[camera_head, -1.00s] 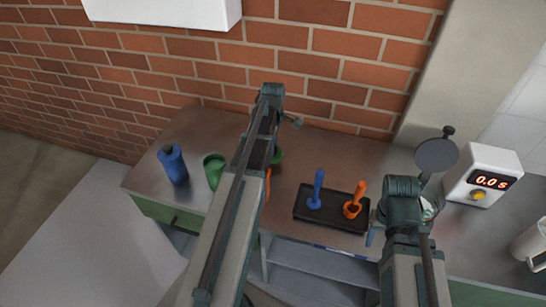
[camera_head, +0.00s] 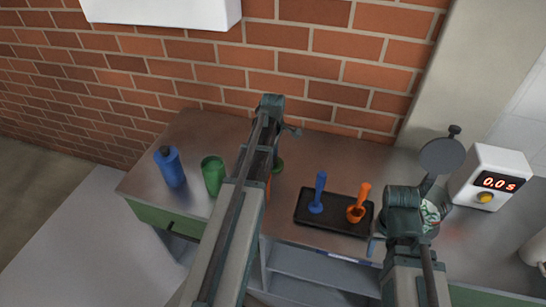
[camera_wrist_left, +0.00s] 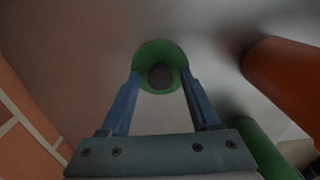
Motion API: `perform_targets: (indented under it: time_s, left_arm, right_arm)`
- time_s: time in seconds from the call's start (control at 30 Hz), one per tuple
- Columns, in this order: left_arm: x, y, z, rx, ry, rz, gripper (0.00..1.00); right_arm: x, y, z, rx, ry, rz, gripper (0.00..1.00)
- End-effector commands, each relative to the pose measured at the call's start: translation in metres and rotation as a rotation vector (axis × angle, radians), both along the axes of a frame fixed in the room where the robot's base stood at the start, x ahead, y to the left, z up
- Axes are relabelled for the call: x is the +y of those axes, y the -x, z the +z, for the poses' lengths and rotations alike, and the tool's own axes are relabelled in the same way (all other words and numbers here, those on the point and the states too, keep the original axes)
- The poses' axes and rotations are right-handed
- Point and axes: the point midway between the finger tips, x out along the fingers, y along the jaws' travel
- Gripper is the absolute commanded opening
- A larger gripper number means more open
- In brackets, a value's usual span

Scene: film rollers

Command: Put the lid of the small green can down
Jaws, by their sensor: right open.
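The green lid (camera_wrist_left: 160,50) is a round disc with a dark middle in the left wrist view. My left gripper (camera_wrist_left: 161,80) has its fingertips at opposite edges of it and appears shut on it. The open green can (camera_head: 213,176) stands upright left of the arm.
A blue bottle (camera_head: 170,168) stands left of the can. An orange cylinder (camera_wrist_left: 287,80) is close beside the left gripper. A black tray (camera_head: 334,224) holds a blue and an orange tool. A timer (camera_head: 489,180) and a round grey disc (camera_head: 442,155) are at right.

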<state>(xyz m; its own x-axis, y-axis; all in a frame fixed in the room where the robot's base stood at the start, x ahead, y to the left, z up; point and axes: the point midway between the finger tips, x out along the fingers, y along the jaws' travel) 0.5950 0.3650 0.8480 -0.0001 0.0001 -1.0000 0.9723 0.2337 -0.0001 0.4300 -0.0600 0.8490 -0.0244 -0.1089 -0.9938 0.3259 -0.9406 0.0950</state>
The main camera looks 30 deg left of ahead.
Motion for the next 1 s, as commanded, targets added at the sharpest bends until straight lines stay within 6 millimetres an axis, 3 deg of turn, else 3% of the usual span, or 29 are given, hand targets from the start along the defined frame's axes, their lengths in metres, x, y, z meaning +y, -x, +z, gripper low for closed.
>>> perform_targets:
  time_s: [0.47, 0.67, 1.0]
  left_arm:
    - [0.000, 0.000, 0.007, 0.000, 0.000, 0.000, 0.64]
    - [0.000, 0.000, 0.026, 0.000, 0.000, 0.000, 0.64]
    - [0.000, 0.000, 0.077, 0.000, 0.000, 0.000, 0.64]
  right_arm:
    - [0.000, 0.000, 0.007, 0.000, 0.000, 0.000, 0.50]
    - [0.000, 0.000, 0.026, 0.000, 0.000, 0.000, 0.50]
    - [0.000, 0.000, 0.077, 0.000, 0.000, 0.000, 0.50]
